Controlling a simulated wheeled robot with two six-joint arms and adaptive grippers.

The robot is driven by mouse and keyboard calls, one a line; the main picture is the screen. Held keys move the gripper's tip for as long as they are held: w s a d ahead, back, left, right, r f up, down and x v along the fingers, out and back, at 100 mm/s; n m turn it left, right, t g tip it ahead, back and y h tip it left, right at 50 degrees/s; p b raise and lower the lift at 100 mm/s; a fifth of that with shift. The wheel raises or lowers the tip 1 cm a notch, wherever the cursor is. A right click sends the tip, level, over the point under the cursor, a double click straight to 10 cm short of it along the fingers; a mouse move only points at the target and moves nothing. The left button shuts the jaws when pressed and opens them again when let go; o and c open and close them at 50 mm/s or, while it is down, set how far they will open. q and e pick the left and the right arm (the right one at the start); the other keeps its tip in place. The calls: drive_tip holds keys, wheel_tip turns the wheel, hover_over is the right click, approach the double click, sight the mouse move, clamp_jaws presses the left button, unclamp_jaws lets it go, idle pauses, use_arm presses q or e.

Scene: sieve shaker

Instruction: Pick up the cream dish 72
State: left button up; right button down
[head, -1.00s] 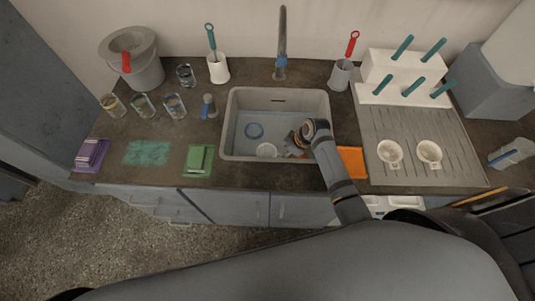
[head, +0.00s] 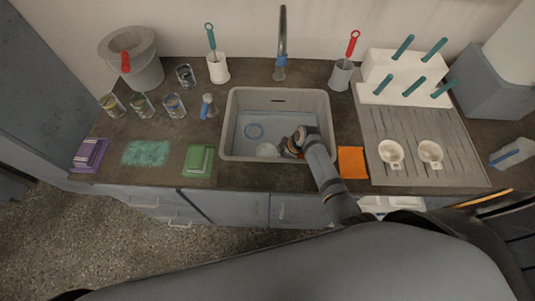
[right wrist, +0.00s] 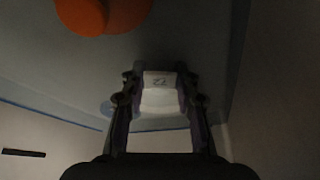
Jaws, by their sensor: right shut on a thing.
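The cream dish 72 (head: 267,150) lies low in the sink, near its front wall. In the right wrist view the dish (right wrist: 159,100) sits between my two fingers, with the number 72 readable on its near-white tab. My right gripper (head: 283,149) reaches down into the sink from the right, and it also shows in the right wrist view (right wrist: 160,103). It is shut on the dish, with a finger along each side. I cannot tell whether the dish touches the sink floor. My left gripper is not in view.
The sink (head: 226,125) has walls close around the right gripper. Something orange (right wrist: 100,14) is near the gripper. An orange cloth (head: 351,162) and a rack (head: 400,130) with two cream dishes are to the right.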

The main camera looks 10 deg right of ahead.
drive_tip(key=shift+r, duration=0.1)
wheel_tip(320, 180, up, 10)
drive_tip(key=shift+p, duration=0.3)
idle(0.8)
drive_tip(key=shift+w, duration=0.1)
